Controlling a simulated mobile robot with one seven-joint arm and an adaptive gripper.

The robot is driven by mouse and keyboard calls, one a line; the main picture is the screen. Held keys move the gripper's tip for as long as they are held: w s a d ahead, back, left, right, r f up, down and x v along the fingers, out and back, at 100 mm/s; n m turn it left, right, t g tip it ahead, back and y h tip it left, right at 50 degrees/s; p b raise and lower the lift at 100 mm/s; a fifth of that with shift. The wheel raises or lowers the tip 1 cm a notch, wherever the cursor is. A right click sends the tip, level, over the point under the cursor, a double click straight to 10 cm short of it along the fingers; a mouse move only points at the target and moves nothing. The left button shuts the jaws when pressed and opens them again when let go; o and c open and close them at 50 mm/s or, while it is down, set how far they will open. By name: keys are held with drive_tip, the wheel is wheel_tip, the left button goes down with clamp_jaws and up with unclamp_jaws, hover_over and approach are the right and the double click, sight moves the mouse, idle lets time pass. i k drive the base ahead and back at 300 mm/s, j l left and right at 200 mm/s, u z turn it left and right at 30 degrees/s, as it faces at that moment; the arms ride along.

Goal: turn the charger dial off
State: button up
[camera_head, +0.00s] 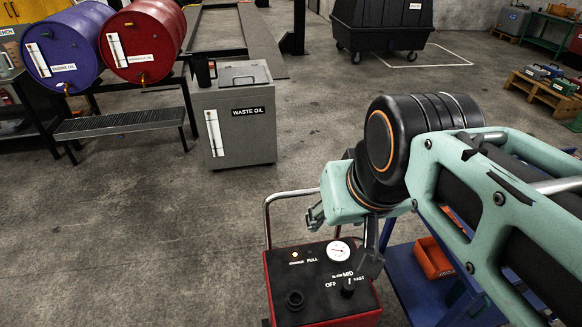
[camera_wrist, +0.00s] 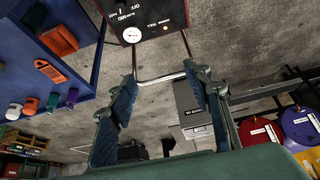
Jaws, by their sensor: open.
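The charger is a red box (camera_head: 273,290) with a black top panel at the bottom middle of the head view. Its black dial (camera_head: 347,287) sits on the right of the panel, with OFF, MED and FAST printed around it; I cannot tell which mark it points to. A white round gauge (camera_head: 338,251) lies behind the dial. My gripper (camera_head: 342,236) is open and empty above the panel's back right, one finger close to the dial in the picture. In the wrist view, my open fingers (camera_wrist: 163,88) are apart; the panel (camera_wrist: 153,17) is at the top edge, with its gauge.
The charger's metal handle (camera_head: 268,212) rises behind the panel, close to my gripper. A blue cart (camera_head: 400,270) with an orange bin (camera_head: 433,258) stands to the right. A grey waste oil box (camera_head: 233,120) stands farther back. Floor to the left is clear.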

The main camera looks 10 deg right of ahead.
sight(348, 286)
drive_tip(key=k+j, duration=0.1)
drive_tip(key=k, duration=0.85)
drive_tip(key=k+j, duration=0.1)
drive_tip(key=k, duration=0.8)
